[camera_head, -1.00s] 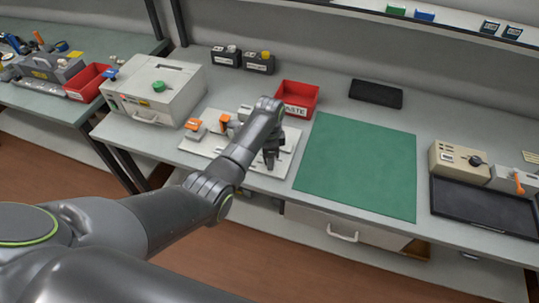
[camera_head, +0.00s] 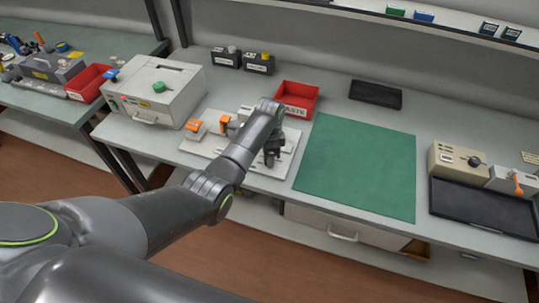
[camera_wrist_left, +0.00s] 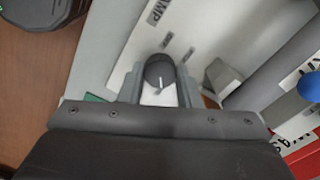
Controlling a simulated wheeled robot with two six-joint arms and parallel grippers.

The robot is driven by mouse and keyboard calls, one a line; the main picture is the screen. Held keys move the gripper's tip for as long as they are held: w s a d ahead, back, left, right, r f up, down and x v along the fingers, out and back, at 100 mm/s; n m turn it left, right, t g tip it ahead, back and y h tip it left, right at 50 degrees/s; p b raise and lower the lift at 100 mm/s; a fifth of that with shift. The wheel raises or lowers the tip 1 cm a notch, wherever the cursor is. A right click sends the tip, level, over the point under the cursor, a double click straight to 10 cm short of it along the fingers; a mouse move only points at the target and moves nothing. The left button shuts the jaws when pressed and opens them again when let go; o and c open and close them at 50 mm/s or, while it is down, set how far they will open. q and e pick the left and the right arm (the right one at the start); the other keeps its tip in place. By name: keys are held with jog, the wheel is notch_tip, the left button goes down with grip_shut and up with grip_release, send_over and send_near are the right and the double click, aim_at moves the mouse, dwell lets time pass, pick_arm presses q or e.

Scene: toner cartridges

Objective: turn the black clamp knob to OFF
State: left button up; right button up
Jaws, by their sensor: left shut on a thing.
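The black clamp knob (camera_wrist_left: 158,70) shows in the left wrist view as a dark round cap with a white pointer line. It stands on a white plate (camera_wrist_left: 133,55) with lettering that ends in "MP". My left gripper (camera_wrist_left: 158,82) is shut on the knob, one grey finger on each side of it. In the head view my left gripper (camera_head: 271,154) reaches down over the right part of the white plate (camera_head: 197,149) and hides the knob. No OFF mark is readable. My right gripper is not in view.
Orange-topped parts (camera_head: 195,126) stand on the plate's left side. A red waste bin (camera_head: 297,97) is behind it, a green mat (camera_head: 357,165) to its right and a grey box with a green knob (camera_head: 152,92) to its left. The mat is clear.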

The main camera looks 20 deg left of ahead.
pick_arm(q)
jog(key=n+p, duration=0.2)
jog(key=n, duration=0.1)
jog(key=shift+r, duration=0.2)
jog(key=n+p, duration=0.1)
jog(key=n, duration=0.2)
jog(key=shift+n+p, duration=0.3)
jog(key=n+p, duration=0.1)
jog(key=n, duration=0.3)
jog(key=shift+n, duration=0.3)
jog(key=n+p, duration=0.1)
jog(key=n, duration=0.3)
jog(key=n+p, duration=0.1)
jog(key=n, duration=0.4)
jog(key=shift+f, duration=0.1)
jog(key=n, duration=0.3)
jog(key=shift+n, duration=0.3)
jog(key=n, duration=0.4)
jog(key=shift+w+a+p, duration=0.1)
jog(key=shift+p, duration=0.3)
jog(key=shift+n, duration=2.1)
